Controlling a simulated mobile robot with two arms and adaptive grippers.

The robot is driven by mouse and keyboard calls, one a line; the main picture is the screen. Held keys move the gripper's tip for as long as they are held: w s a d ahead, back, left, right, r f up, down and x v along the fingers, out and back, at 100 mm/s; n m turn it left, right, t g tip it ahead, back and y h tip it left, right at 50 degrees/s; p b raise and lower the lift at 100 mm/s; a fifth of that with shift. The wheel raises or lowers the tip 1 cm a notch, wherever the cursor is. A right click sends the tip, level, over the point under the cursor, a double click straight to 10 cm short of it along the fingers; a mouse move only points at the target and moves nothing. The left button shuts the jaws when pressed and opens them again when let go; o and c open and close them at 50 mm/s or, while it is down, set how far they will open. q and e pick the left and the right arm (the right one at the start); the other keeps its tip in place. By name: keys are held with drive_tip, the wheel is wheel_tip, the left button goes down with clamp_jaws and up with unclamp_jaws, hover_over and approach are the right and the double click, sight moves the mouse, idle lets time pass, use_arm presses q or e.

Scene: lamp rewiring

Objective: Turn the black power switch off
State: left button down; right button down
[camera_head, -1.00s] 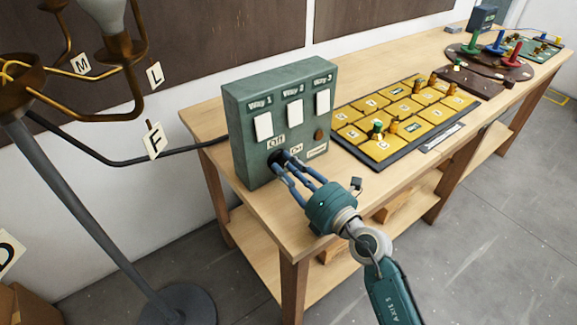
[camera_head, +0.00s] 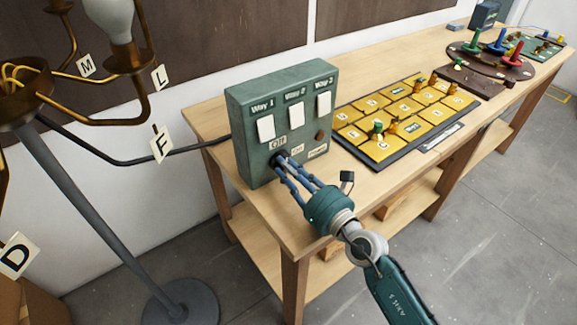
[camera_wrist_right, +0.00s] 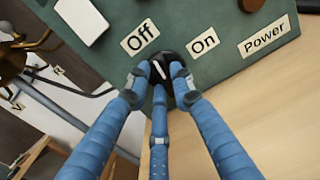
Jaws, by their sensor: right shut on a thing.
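The black power switch (camera_wrist_right: 170,60) is a round knob low on the front of the green control box (camera_head: 240,120). In the right wrist view its white mark slants toward the "Off" label (camera_wrist_right: 140,37), with the "On" label (camera_wrist_right: 204,41) to the right. My right gripper (camera_head: 284,162) has its blue fingers closed around the knob; the fingers (camera_wrist_right: 160,82) also show in the right wrist view and cover part of it. In the head view the knob is mostly hidden behind the fingers. My left gripper is not in view.
The box stands near the left end of a wooden table (camera_head: 222,197). A yellow tile board (camera_head: 410,112) lies to its right. A brass lamp with letter tags and a round base (camera_head: 185,300) stands at the left. A black cable (camera_head: 195,147) runs to the box.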

drive_tip(key=shift+f+n, duration=0.1)
drive_tip(key=shift+n, duration=0.7)
drive_tip(key=c, duration=1.5)
unclamp_jaws()
drive_tip(key=shift+s, duration=0.15)
drive_tip(key=v, duration=1.2)
